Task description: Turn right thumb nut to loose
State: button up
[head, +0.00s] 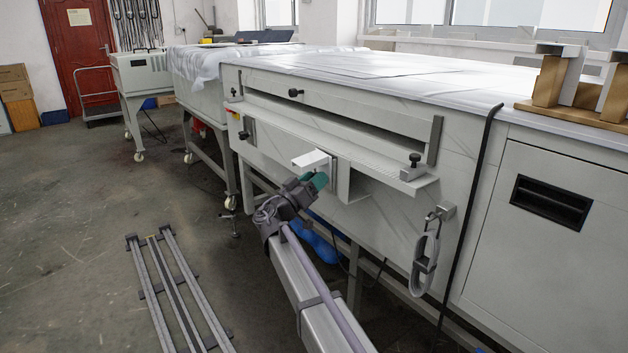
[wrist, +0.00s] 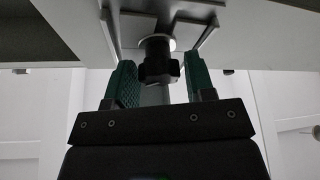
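In the wrist view a black thumb nut (wrist: 161,66) on a bright collar sits between the two green fingers of my gripper (wrist: 162,88). The gripper is open, with a visible gap on each side of the nut. In the head view my gripper (head: 320,181) is in front of the machine, beside a white bracket (head: 311,160). A black knob (head: 415,160) stands upright on a small block at the right end of the ledge. Another black knob (head: 244,134) is at the left end. I cannot tell which head-view knob matches the one between my fingers.
The pale plate processor (head: 390,215) fills the right side, with a long ledge (head: 370,160) along its front. A grey looped strap (head: 425,262) hangs at the right and a black cable (head: 478,180) runs down the front. A metal rail frame (head: 170,290) lies on the floor.

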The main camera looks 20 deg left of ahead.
jog(key=c, duration=0.6)
jog(key=n, duration=0.1)
jog(key=n+y+p, duration=0.1)
jog(key=n, duration=0.1)
jog(key=shift+s+d+r+y, duration=0.1)
jog(key=shift+r+y, duration=0.1)
jog(key=shift+y, duration=0.1)
jog(key=n, duration=0.1)
jog(key=n+y, duration=0.1)
jog(key=n, duration=0.1)
jog(key=shift+f+n+y, duration=0.2)
jog(key=shift+n+y, duration=0.1)
jog(key=o, duration=0.9)
jog(key=b+v, duration=0.2)
jog(key=v, duration=0.8)
jog(key=shift+s+f+b, duration=0.2)
jog(key=shift+s+b, duration=0.05)
jog(key=shift+b, duration=0.05)
